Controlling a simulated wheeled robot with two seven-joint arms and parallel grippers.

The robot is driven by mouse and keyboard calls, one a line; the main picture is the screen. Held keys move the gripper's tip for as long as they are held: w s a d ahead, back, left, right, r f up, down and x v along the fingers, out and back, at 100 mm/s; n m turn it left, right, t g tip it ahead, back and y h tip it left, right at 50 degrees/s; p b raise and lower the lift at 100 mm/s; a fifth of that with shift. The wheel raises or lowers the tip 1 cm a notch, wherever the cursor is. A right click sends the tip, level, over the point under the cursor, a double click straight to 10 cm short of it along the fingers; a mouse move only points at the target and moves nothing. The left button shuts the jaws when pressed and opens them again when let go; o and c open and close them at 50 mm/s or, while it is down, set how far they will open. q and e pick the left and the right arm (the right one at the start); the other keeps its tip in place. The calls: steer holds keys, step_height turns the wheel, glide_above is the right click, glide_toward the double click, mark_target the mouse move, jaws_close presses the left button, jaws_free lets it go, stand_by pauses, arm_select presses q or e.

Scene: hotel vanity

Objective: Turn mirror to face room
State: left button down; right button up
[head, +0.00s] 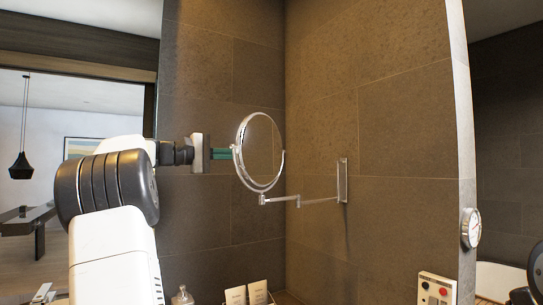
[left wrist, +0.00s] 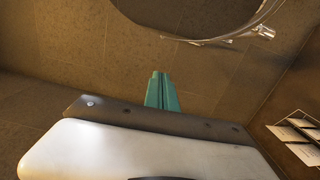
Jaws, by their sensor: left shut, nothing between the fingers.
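The round mirror (head: 259,152) has a chrome rim and hangs on a jointed chrome arm (head: 299,200) fixed to a plate (head: 342,180) on the tiled wall. Its face is turned partly sideways in the head view. My left gripper (head: 228,154) is shut with nothing between its green fingers. Its tips are at the mirror's left rim in the head view; I cannot tell whether they touch. In the left wrist view the fingers (left wrist: 161,92) point toward the wall, below and apart from the mirror's lower rim (left wrist: 205,38). My right gripper is not in view.
Cards in a holder (head: 247,294) and a small bottle (head: 182,295) stand low on the vanity. The card holder also shows in the left wrist view (left wrist: 296,138).

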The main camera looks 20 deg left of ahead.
mark_target(281, 161)
arm_select(q)
steer(key=w+d, duration=0.1)
steer(key=d, duration=0.2)
steer(key=w+d, duration=0.2)
steer(key=d, duration=0.1)
steer(key=w+d, duration=0.2)
steer(key=d, duration=0.2)
steer(key=shift+w+r, duration=0.1)
steer(key=shift+d, duration=0.1)
steer(key=shift+w+d+m+g+h, duration=0.1)
steer(key=shift+d+m+g+h, duration=0.5)
steer(key=shift+m+g+h, duration=0.3)
steer(key=shift+s+d+m+g+h, duration=0.25)
steer(key=shift+d+m+g+h, duration=0.65)
steer(key=shift+g, duration=0.5)
